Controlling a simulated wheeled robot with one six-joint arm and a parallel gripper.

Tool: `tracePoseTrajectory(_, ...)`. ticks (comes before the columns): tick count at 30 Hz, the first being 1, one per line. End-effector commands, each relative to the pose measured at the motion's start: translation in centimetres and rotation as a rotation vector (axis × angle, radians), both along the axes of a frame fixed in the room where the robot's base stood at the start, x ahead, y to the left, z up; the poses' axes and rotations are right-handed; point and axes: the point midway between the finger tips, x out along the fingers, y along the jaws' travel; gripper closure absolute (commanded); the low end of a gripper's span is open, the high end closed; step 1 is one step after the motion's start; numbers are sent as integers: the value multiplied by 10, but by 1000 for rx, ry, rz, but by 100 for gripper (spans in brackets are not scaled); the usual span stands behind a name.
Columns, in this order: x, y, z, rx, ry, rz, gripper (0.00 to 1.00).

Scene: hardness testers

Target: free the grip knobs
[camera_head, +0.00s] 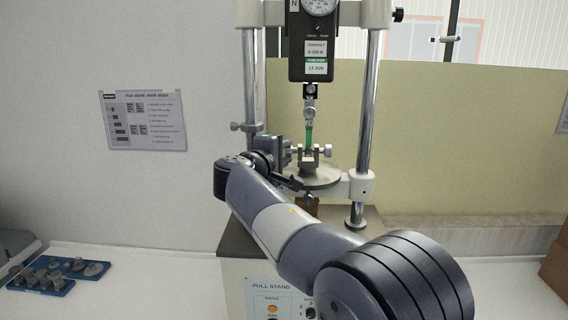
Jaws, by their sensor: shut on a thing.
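The pull stand's lower grip (309,160) stands on a round plate below the gauge. Its right grip knob (326,150) sticks out to the right and is uncovered. A green strip (309,133) runs upright from the lower grip to the small upper grip (309,100) under the gauge. My gripper (293,156) is at the left side of the lower grip, shut on the left grip knob, which is mostly hidden behind the jaws. The upper grip's own knobs are too small to make out.
The stand's chrome columns (369,105) rise on both sides of the grips. The dark gauge (311,45) hangs above. A blue tray (64,284) with several grey parts lies at the lower left. The white bench (150,285) is clear between tray and stand.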

Motion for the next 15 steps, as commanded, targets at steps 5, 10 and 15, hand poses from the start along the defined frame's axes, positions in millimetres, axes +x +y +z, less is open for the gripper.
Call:
tracePoseTrajectory(5, 0, 0, -8, 1, -55, 1, 95)
tracePoseTrajectory(10, 0, 0, -9, 1, -106, 1, 95)
tracePoseTrajectory(15, 0, 0, -10, 1, -159, 1, 95)
